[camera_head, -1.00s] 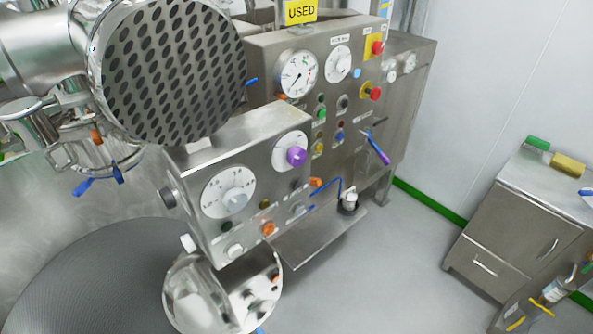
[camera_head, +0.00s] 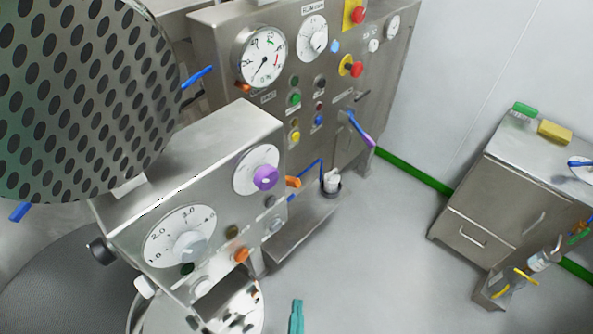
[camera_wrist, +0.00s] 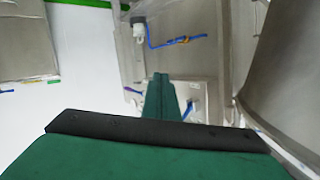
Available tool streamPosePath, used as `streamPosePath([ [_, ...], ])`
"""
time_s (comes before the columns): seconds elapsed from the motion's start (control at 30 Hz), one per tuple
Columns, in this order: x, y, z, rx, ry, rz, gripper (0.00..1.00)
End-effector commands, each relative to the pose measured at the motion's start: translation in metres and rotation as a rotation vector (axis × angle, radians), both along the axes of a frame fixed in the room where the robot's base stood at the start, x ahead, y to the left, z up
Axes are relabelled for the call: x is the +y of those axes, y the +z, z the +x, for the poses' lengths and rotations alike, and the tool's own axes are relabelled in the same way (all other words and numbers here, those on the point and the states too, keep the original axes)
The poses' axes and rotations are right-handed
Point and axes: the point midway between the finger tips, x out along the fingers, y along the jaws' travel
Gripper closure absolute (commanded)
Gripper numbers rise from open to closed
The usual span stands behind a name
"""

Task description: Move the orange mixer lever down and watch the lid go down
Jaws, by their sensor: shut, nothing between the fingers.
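An orange lever tip (camera_head: 293,182) sticks out at the right side of the small steel control box (camera_head: 190,170) in the head view. A second orange knob (camera_head: 242,254) sits low on the box's front. I cannot tell for certain which is the mixer lever. My gripper (camera_head: 296,312) shows as a teal tip at the bottom edge of the head view, below and apart from the box. In the wrist view its teal fingers (camera_wrist: 160,90) are together and empty. I cannot clearly identify the mixer lid.
A large perforated disc (camera_head: 80,100) fills the upper left. A taller steel panel (camera_head: 300,80) with gauges and buttons stands behind the box. A shelf holds a small white cup (camera_head: 332,180). A steel cabinet (camera_head: 510,200) stands at the right. Grey floor between is clear.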

Motion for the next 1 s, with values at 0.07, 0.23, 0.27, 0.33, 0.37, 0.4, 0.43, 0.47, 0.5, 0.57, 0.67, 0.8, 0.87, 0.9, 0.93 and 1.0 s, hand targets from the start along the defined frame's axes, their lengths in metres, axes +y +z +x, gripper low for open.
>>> streamPosePath([
  [0.07, -0.002, 0.001, 0.029, -0.011, -0.008, 0.042, 1.0],
  [0.23, -0.007, 0.007, 0.084, -0.021, -0.005, 0.124, 1.0],
  [0.27, -0.007, 0.009, 0.094, -0.023, -0.001, 0.136, 1.0],
  [0.33, -0.011, 0.015, 0.116, -0.028, 0.007, 0.164, 1.0],
  [0.37, -0.012, 0.018, 0.126, -0.031, 0.012, 0.173, 1.0],
  [0.4, -0.014, 0.023, 0.138, -0.034, 0.02, 0.188, 1.0],
  [0.43, -0.016, 0.027, 0.147, -0.036, 0.026, 0.196, 1.0],
  [0.47, -0.017, 0.031, 0.156, -0.038, 0.033, 0.205, 1.0],
  [0.5, -0.02, 0.036, 0.168, -0.04, 0.043, 0.215, 1.0],
  [0.57, -0.024, 0.046, 0.185, -0.045, 0.06, 0.228, 1.0],
  [0.67, -0.031, 0.063, 0.212, -0.049, 0.091, 0.244, 1.0],
  [0.8, -0.045, 0.092, 0.245, -0.053, 0.138, 0.253, 1.0],
  [0.87, -0.05, 0.104, 0.258, -0.052, 0.161, 0.252, 1.0],
  [0.9, -0.053, 0.114, 0.266, -0.051, 0.179, 0.251, 1.0],
  [0.93, -0.055, 0.121, 0.271, -0.051, 0.191, 0.248, 1.0],
  [1.0, -0.058, 0.137, 0.284, -0.045, 0.227, 0.24, 1.0],
])
